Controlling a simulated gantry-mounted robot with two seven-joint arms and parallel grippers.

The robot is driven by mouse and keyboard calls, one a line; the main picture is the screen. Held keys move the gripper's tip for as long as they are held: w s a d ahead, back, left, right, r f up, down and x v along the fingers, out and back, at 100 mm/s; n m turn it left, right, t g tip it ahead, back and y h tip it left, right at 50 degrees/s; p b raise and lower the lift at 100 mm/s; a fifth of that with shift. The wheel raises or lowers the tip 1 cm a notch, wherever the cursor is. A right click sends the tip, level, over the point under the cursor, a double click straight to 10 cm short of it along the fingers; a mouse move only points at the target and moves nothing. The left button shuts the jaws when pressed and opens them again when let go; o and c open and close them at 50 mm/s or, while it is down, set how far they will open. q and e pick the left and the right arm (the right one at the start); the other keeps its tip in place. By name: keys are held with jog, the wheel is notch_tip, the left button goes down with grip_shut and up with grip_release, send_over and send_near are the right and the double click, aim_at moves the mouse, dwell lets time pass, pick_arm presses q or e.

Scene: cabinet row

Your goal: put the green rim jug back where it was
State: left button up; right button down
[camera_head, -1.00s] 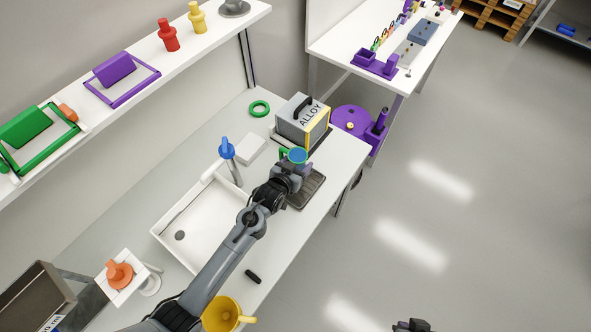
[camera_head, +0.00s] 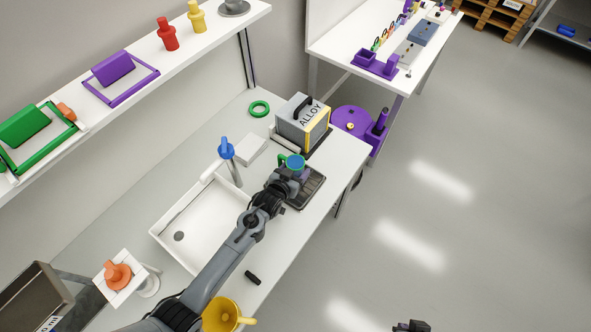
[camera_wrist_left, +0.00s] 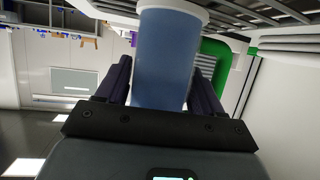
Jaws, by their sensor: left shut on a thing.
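The green rim jug (camera_head: 294,162) shows in the head view near the right end of the counter, with a blue round top and green at its rim and side. In the left wrist view its blue body (camera_wrist_left: 165,60) stands between the two fingers, with a pale rim and a green handle (camera_wrist_left: 213,65) to the right. My left gripper (camera_wrist_left: 165,88) is shut on the jug, over or beside the dark ribbed mat (camera_head: 312,188). Whether the jug's base touches anything is hidden. A dark part at the bottom edge looks like my right gripper (camera_head: 412,326); its fingers are unclear.
A grey ALLOY box (camera_head: 300,118) stands just behind the jug. The white sink (camera_head: 195,225), blue-topped tap (camera_head: 227,150), white block (camera_head: 251,149) and green ring (camera_head: 259,108) lie to the left. A yellow funnel-like cup (camera_head: 220,314) and small black piece (camera_head: 253,277) are nearer.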

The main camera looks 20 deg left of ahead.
pick_arm(q)
jog(key=o, duration=1.3)
jog(key=shift+r, duration=0.15)
jog(key=s+a+r+g, duration=0.1)
jog(key=s+r+g, duration=0.2)
jog(key=s, duration=0.9)
jog(key=s+a+r+g+p, duration=0.1)
jog(key=s+r+g, duration=0.2)
jog(key=s, duration=0.8)
jog(key=s+a+r+g+y+p, duration=0.1)
jog(key=s+r+g, duration=0.2)
jog(key=s, duration=0.9)
jog(key=shift+s+a+r+m+g, duration=0.2)
jog(key=shift+s+r+m+g, duration=0.1)
jog(key=shift+s+m+g, duration=0.1)
jog(key=shift+w, duration=0.1)
notch_tip(320, 180, up, 23)
jog(key=p, duration=2.2)
jog(key=shift+f+p, duration=0.15)
jog(key=shift+p, duration=0.15)
